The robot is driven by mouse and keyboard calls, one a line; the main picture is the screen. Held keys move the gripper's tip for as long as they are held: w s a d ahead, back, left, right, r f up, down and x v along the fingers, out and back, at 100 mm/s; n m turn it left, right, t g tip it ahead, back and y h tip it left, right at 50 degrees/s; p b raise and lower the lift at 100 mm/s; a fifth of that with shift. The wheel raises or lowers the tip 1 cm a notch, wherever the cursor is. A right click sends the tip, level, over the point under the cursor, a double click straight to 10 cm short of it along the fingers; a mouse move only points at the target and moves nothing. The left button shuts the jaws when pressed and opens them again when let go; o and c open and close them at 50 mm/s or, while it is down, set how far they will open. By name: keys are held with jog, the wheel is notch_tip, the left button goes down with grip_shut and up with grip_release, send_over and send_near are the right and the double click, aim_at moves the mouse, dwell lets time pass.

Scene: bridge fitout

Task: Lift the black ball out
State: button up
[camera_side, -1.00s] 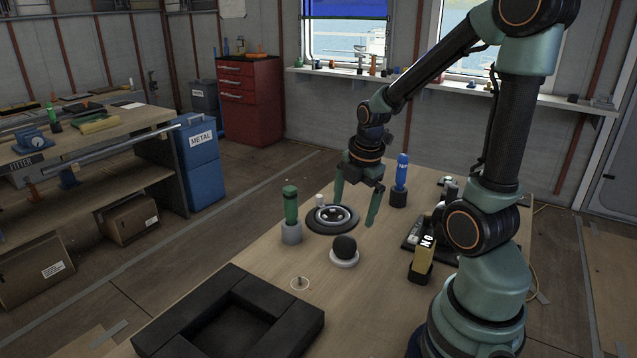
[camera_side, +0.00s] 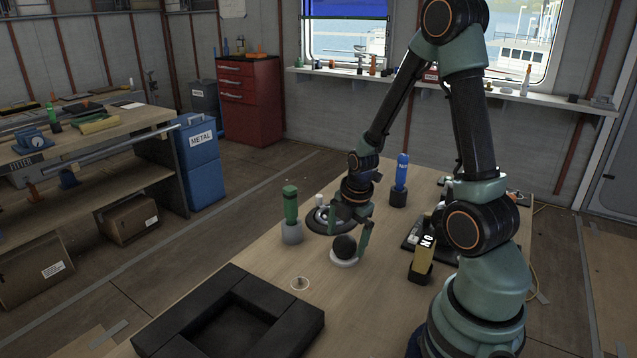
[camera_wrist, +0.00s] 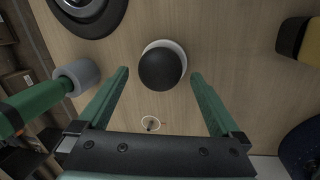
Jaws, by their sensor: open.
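The black ball (camera_side: 344,246) rests in a low white ring-like holder (camera_side: 343,262) on the wooden table. My gripper (camera_side: 348,243) is open, with one green finger on each side of the ball in the side view. In the wrist view the ball (camera_wrist: 161,69) shows between and just beyond the fingertips of my gripper (camera_wrist: 160,72), with a gap on both sides. The white holder (camera_wrist: 178,46) shows around the ball's far edge. I cannot tell how high the fingertips are above the table.
A blue bottle (camera_side: 402,172) stands behind right, a yellow-and-black item (camera_side: 422,258) to the right. A black square-framed tray (camera_side: 180,323) lies in front.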

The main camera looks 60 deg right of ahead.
jog(key=shift+x, duration=1.15)
jog(key=shift+r, duration=0.1)
jog(key=c, duration=1.4)
jog(key=shift+r, duration=0.1)
